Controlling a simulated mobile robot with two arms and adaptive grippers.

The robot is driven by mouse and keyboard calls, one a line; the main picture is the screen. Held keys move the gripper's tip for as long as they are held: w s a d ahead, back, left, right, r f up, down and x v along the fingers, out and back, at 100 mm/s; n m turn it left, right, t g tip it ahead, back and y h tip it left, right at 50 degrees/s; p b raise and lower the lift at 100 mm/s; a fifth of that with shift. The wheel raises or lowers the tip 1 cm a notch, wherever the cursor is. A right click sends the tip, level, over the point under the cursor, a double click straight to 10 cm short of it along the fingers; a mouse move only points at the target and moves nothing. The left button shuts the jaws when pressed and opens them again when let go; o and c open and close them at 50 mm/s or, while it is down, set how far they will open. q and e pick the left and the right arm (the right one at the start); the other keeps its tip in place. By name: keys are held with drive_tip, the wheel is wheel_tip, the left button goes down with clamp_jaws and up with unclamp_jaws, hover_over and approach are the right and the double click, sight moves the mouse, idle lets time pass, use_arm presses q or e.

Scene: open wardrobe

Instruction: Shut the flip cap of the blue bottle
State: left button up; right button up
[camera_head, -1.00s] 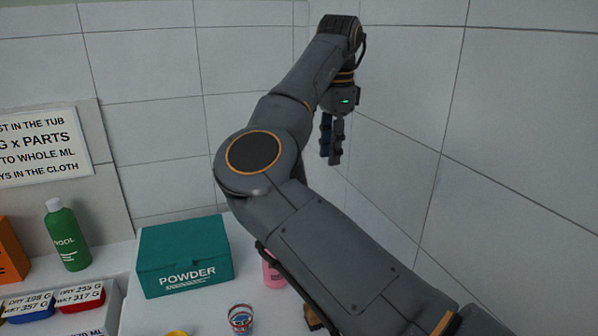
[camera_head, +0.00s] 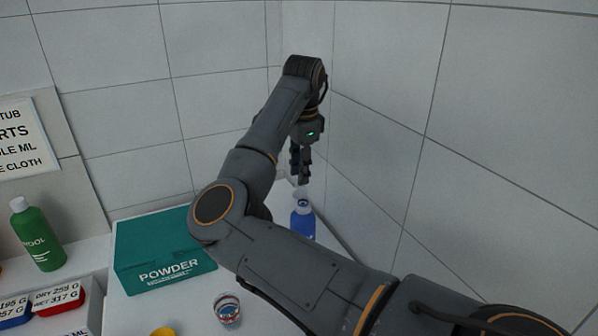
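The blue bottle (camera_head: 302,222) stands upright at the back right of the white counter, near the right wall. Its lower part is hidden behind my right arm. Its pale cap (camera_head: 301,196) shows at the top; it is too small to tell how the lid sits. My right gripper (camera_head: 300,178) hangs with its fingers pointing down, just above the cap. The dark fingers look close together, seen from the side, so their opening is unclear. Whether they touch the cap cannot be made out. My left gripper is not in view.
A teal POWDER box (camera_head: 165,250) stands left of the bottle. A small patterned cup (camera_head: 227,308) and a yellow item (camera_head: 162,331) are in front. A green bottle (camera_head: 38,236) and labelled red container (camera_head: 58,300) are at left. The tiled wall is close on the right.

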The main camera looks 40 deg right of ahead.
drive_tip(key=shift+f, duration=0.9)
clamp_jaws()
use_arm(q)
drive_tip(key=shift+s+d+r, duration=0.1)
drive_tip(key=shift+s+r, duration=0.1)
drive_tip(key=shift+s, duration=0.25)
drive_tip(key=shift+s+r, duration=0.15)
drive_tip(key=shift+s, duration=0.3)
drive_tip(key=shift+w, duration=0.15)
